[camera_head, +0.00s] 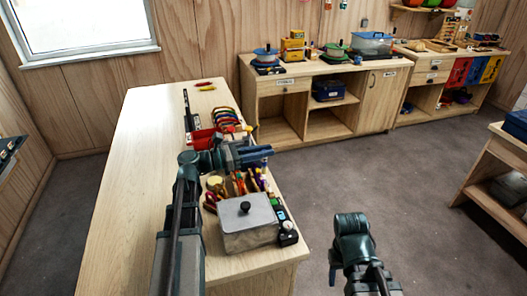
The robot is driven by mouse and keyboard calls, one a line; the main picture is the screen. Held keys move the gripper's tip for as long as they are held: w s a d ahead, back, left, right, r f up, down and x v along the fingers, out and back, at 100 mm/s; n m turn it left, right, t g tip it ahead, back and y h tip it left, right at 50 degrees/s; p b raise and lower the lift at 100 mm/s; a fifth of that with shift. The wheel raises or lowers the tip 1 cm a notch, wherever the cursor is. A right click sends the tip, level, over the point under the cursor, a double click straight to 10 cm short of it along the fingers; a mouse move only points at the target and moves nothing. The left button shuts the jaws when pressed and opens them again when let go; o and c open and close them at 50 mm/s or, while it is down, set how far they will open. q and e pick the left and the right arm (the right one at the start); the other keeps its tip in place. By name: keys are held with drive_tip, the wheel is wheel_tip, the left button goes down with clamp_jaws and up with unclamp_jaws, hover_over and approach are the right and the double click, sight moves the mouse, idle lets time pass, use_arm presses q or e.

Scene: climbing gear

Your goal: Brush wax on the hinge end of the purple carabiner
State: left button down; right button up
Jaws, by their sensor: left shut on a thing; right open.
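My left gripper (258,154) reaches right across the wooden bench (140,190), above a cluster of colourful small tools (240,185). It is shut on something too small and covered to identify. A row of coloured carabiners (226,116) sits on the bench beyond it. I cannot pick out the purple carabiner or its hinge end for certain. No wax or brush can be told apart clearly; a round tan-topped item (214,183) stands left of the tools. My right gripper (332,274) is low over the floor, right of the bench, open, and mostly hidden by its arm.
A grey lidded box (249,224) with a black knob stands at the bench's near right, beside a small dark device (288,234). A red container (203,138) lies behind my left arm. The bench's left half is clear. Storage benches (330,72) line the back wall.

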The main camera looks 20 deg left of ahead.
use_arm(q)
wheel_tip(320, 180, up, 3)
drive_tip(key=p, duration=0.3)
idle(0.4)
idle(0.5)
